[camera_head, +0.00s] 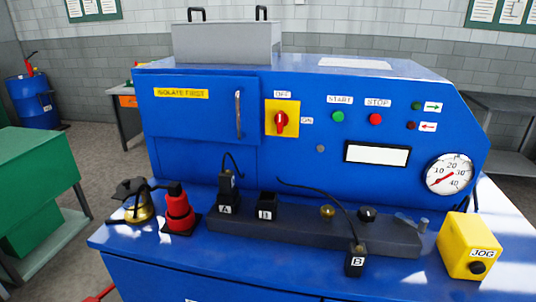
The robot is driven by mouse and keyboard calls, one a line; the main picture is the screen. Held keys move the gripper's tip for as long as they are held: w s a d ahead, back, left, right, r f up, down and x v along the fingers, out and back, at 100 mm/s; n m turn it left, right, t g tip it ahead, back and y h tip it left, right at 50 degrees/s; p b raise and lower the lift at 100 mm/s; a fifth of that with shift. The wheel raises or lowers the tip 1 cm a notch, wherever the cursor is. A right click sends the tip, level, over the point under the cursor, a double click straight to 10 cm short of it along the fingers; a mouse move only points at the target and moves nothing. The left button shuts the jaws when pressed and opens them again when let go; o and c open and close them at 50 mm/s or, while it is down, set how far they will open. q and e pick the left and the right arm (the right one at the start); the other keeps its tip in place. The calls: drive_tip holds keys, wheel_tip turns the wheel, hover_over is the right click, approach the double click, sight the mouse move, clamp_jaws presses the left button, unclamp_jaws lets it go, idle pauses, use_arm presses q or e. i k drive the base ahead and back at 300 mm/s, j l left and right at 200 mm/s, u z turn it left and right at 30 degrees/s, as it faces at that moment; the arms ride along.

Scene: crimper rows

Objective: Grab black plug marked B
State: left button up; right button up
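The black plug marked B (355,262) is at the front edge of a long dark strip (300,235) on the blue bench. A black cable runs from its top up and left to the machine. Whether it rests on the bench top or hangs cannot be told. A second black plug marked A (225,194) stands upright at the left end of the strip, with its cable curving up. A black block (267,207) with a hard-to-read label sits right of it. Neither of my grippers is in view.
A blue machine panel (300,150) with switches stands behind the strip. A red item (178,212) and a brass-and-black can (135,200) stand left. A yellow JOG box (468,246) stands right. A brass knob (327,211) and black knob (367,214) sit on the strip.

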sight(356, 256)
drive_tip(key=k+l+u, duration=0.1)
drive_tip(key=l+u, duration=0.15)
drive_tip(key=l, duration=0.25)
drive_tip(key=k+l+u, duration=0.2)
drive_tip(key=l, duration=0.25)
drive_tip(key=l+u, duration=0.25)
drive_tip(key=l, duration=0.2)
drive_tip(key=k+l+u, duration=0.2)
drive_tip(key=l, duration=0.2)
drive_tip(key=k+l+u, duration=0.25)
drive_tip(key=k+l, duration=0.05)
drive_tip(key=l, duration=0.1)
